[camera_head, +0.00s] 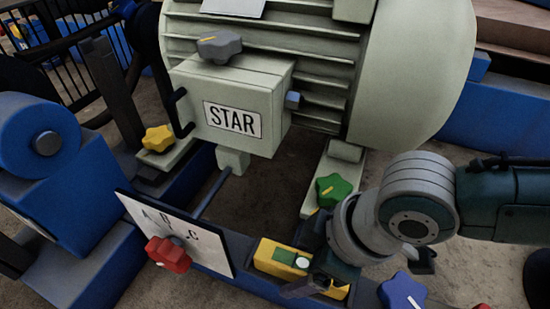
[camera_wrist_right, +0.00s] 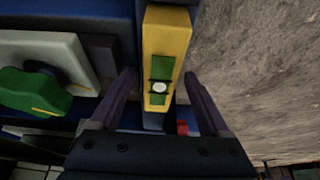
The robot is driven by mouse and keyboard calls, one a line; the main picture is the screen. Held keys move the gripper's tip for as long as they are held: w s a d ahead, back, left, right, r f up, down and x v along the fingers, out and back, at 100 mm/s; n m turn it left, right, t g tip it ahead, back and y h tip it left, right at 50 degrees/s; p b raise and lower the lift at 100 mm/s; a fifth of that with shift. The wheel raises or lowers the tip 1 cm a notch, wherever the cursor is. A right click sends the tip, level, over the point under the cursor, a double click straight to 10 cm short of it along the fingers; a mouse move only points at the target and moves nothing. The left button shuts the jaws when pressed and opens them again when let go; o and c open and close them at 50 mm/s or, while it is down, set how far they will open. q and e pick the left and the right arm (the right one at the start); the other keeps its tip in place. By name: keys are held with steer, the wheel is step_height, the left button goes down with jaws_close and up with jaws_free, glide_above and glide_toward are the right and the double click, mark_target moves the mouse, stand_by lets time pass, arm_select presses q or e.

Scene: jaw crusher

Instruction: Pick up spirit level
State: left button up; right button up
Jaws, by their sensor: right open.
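The spirit level (camera_head: 268,256) is a yellow bar with green windows and a round white centre. It lies on the blue frame beam below the motor in the head view. In the right wrist view the spirit level (camera_wrist_right: 167,32) points up the picture. My right gripper (camera_wrist_right: 159,80) is open, with one finger on each side of the level and visible gaps between. In the head view my right gripper (camera_head: 318,266) is low over the level's right part and hides some of it. My left gripper is not in view.
The pale motor with its STAR box (camera_head: 232,119) stands behind. A green knob (camera_head: 333,190) and a white plate with a red knob (camera_head: 168,254) are close to the level. A blue knob (camera_head: 402,291) is at the lower right. Bare ground (camera_wrist_right: 250,60) lies beside the beam.

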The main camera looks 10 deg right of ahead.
jaws_close()
stand_by(0.6)
